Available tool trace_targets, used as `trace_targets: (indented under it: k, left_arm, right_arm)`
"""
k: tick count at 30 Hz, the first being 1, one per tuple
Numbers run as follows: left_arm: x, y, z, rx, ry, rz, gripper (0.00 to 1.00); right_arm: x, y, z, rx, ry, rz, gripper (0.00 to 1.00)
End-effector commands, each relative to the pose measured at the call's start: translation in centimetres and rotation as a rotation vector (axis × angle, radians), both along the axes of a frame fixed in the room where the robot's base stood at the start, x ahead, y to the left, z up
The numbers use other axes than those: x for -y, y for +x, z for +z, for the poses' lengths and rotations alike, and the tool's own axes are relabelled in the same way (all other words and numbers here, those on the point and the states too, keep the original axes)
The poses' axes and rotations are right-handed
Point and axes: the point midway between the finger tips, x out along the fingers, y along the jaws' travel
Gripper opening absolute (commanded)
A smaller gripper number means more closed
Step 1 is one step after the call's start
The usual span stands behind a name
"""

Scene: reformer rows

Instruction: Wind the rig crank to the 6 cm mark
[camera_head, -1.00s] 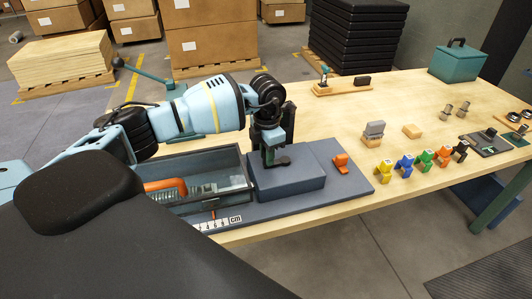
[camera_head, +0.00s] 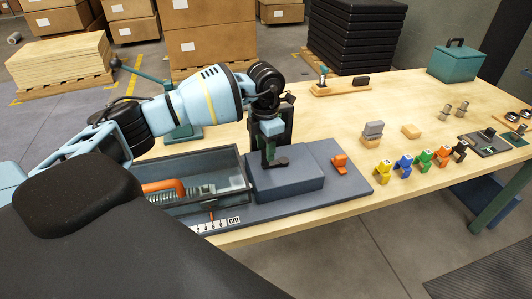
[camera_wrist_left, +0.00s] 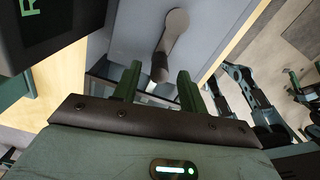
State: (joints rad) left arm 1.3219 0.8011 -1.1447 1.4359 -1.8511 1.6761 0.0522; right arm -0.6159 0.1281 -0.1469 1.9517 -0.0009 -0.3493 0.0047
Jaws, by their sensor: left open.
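The rig is a grey base (camera_head: 345,190) with a raised grey block (camera_head: 288,184) and an open, clear-sided trough (camera_head: 232,172) holding an orange part (camera_head: 163,186) and a coil. A white cm scale (camera_head: 233,221) runs along the front edge, with a red pointer (camera_head: 211,214) above it; the numbers are too small to read surely. My left gripper (camera_head: 270,158) is open, pointing down over the block. In the left wrist view, the crank (camera_wrist_left: 174,24) has its handle (camera_wrist_left: 160,67) just beyond the space between the open fingers (camera_wrist_left: 157,88); contact cannot be told. My right gripper is not in view.
An orange clip-like piece (camera_head: 339,163) sits on the base, right of the block. Several coloured figures (camera_head: 404,165) stand farther right. Grey and wooden blocks (camera_head: 373,131) lie behind them. A teal lever (camera_head: 150,77) rises behind my arm.

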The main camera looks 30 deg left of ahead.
Motion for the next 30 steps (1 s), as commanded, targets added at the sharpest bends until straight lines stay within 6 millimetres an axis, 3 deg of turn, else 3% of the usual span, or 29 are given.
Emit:
trace_targets:
  k: [4,10,30]
  left_arm:
    - [0.0,0.0,2.5,0.002,-0.001,0.000,0.42]
    - [0.0,0.0,4.4,0.000,0.000,0.001,0.42]
    - [0.6,0.0,4.4,0.002,-0.019,-0.008,0.42]
  right_arm:
    - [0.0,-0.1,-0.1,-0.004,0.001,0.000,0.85]
    - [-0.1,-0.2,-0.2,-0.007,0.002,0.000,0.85]
    - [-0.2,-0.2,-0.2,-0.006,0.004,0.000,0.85]
